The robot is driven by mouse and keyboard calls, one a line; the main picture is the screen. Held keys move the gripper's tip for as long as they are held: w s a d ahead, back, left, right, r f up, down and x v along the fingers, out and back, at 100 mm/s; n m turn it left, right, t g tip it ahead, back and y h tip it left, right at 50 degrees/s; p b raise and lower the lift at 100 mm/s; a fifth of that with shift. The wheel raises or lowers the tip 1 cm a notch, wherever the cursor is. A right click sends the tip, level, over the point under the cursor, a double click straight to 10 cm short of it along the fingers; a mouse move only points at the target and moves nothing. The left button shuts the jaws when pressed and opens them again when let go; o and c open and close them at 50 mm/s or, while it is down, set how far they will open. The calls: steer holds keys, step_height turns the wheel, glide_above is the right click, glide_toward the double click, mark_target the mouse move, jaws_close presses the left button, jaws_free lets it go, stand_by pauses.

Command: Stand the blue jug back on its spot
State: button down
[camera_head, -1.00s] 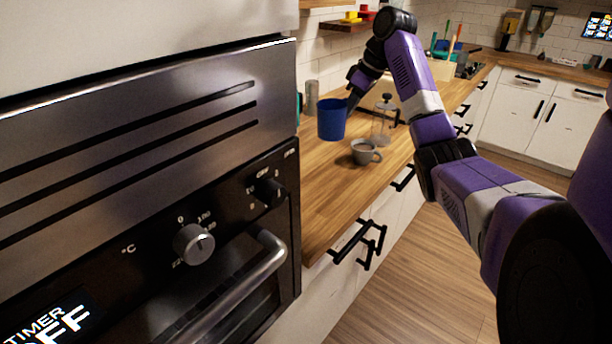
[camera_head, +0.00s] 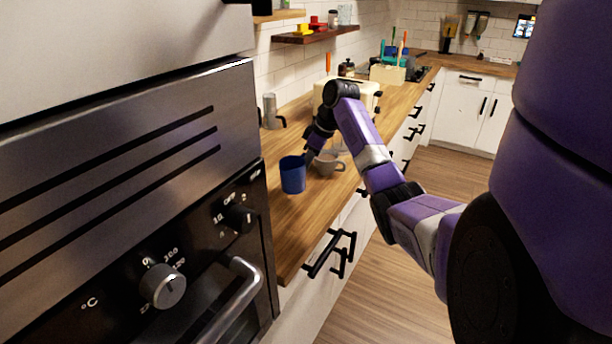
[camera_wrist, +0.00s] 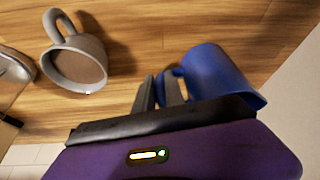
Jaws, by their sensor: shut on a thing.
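The blue jug (camera_head: 293,176) is over the wooden counter in the head view, left of the grey cup. It also shows in the wrist view (camera_wrist: 215,73). My gripper (camera_wrist: 161,90) is shut on the jug's handle, to the left of its body in the wrist view. In the head view my gripper (camera_head: 309,152) is just behind the jug and its fingers are mostly hidden. The jug looks close to the counter; I cannot tell whether its base touches. The jug's spot shows no clear mark.
The grey cup (camera_head: 328,166), holding something brown in the wrist view (camera_wrist: 80,66), stands close beside the jug. The steel oven (camera_head: 130,180) borders the counter at left. A metal canister (camera_head: 270,110) stands near the wall. Bare counter (camera_head: 285,225) lies in front of the jug.

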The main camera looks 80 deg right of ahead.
steer(key=shift+f, duration=2.3)
steer(key=shift+f, duration=0.1)
steer(key=c, duration=1.4)
jaws_free()
steer(key=v, duration=1.2)
steer(key=shift+b, duration=0.35)
